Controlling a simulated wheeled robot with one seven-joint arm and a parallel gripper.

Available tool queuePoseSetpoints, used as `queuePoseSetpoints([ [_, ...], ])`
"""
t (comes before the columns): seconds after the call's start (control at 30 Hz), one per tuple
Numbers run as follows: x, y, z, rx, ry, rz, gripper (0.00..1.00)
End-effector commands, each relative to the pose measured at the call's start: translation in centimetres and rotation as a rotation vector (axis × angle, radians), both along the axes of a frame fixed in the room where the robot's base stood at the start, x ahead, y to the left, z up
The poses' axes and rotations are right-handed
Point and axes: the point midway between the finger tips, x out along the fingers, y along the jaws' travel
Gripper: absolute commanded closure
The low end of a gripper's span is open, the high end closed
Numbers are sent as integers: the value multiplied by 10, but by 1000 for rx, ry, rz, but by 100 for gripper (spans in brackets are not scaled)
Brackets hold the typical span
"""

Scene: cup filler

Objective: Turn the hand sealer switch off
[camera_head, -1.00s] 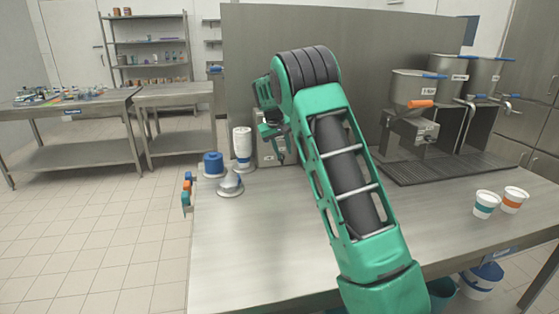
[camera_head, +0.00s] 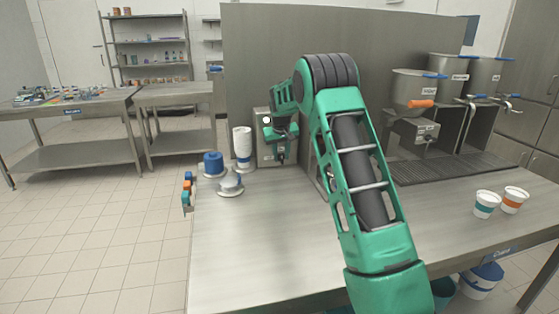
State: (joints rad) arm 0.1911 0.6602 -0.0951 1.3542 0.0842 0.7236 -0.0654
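A grey metal box (camera_head: 262,155) stands at the back of the steel table, against the upright panel. A pale round spot (camera_head: 267,119) shows on its upper front. My green and black gripper (camera_head: 280,152) is in front of the box, pointing down, and covers much of its right side. I cannot tell whether it touches the box, nor whether its fingers are open. No switch can be made out clearly. A white and blue upright device (camera_head: 242,143) stands just left of the box. I cannot tell for certain which of these is the hand sealer.
A blue-topped round holder (camera_head: 213,163) and a grey domed piece (camera_head: 230,184) stand left of my gripper. Coloured items (camera_head: 187,190) hang at the table's left edge. Two cups (camera_head: 486,203) stand at right, below the steel hoppers (camera_head: 412,90). The table's front left (camera_head: 250,240) is clear.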

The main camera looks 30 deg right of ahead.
Motion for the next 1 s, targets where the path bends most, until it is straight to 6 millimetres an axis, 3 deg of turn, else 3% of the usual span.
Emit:
queuePoseSetpoints([
  [0.2, 5, -3, -14, 0, 1, 0, 72],
  [0.47, 5, -3, -15, 0, 0, 1, 72],
  [0.5, 5, -3, -15, 0, 0, 1, 74],
  [0.6, 5, -3, -15, 0, 0, 1, 98],
  [0.63, 5, -3, -15, 0, 0, 1, 100],
  [1.0, 6, 1, -15, -28, 9, 6, 100],
])
